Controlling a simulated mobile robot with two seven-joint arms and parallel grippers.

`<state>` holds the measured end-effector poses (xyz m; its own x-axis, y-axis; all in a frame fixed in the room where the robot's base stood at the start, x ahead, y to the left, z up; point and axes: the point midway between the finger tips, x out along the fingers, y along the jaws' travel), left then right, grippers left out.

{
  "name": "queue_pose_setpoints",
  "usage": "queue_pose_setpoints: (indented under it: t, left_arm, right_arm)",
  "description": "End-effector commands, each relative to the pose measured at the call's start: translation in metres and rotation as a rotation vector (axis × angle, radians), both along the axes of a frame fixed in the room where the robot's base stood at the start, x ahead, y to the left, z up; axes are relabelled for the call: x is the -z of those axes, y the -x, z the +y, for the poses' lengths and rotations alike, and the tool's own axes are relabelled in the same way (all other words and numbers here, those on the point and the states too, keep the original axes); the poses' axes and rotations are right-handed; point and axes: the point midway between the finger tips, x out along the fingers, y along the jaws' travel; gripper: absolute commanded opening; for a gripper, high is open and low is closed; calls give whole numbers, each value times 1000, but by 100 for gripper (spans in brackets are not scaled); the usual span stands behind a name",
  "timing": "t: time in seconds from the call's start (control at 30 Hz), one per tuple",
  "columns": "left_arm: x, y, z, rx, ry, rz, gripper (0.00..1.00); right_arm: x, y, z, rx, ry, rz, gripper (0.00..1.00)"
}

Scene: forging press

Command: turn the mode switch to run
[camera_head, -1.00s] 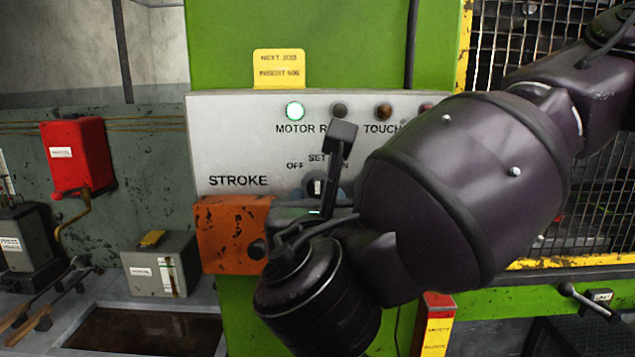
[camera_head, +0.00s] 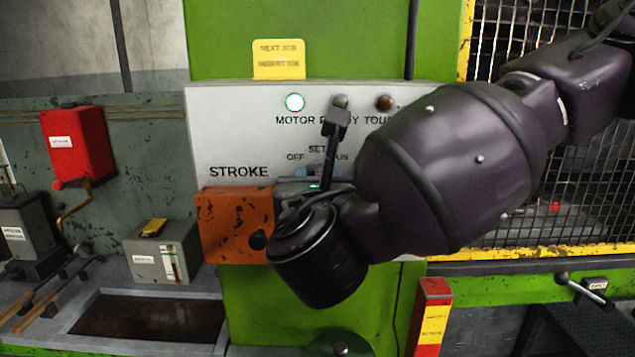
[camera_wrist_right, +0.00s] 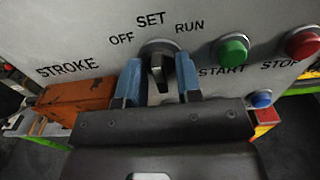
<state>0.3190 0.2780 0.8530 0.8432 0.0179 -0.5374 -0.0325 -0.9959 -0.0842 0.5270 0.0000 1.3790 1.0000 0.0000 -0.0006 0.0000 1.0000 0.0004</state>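The mode switch (camera_wrist_right: 159,72) is a dark knob on the grey panel, under the printed words OFF, SET and RUN. Its handle stands nearly upright, roughly toward SET. My right gripper (camera_wrist_right: 158,80) has its two blue fingers on either side of the knob, with narrow gaps visible on both sides; contact cannot be told. In the head view my right gripper (camera_head: 318,176) is at the panel below the SET label, and its arm and wrist hide most of the switch and part of RUN. My left gripper is in neither view.
An orange STROKE box (camera_head: 235,225) is just left of my right wrist. A green START button (camera_wrist_right: 231,50) and red STOP button (camera_wrist_right: 303,43) are right of the switch. A wire guard (camera_head: 530,110) stands at right.

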Motion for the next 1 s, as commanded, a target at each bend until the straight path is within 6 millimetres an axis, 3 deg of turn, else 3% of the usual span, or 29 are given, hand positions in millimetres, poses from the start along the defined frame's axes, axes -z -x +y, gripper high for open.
queue_pose_setpoints:
  t: [0.37,1.0]
  left_arm:
    - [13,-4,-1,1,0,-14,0]
    - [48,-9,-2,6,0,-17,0]
  right_arm:
    - [4,0,-1,2,-115,0,9]
    - [3,-1,-3,3,-624,2,9]
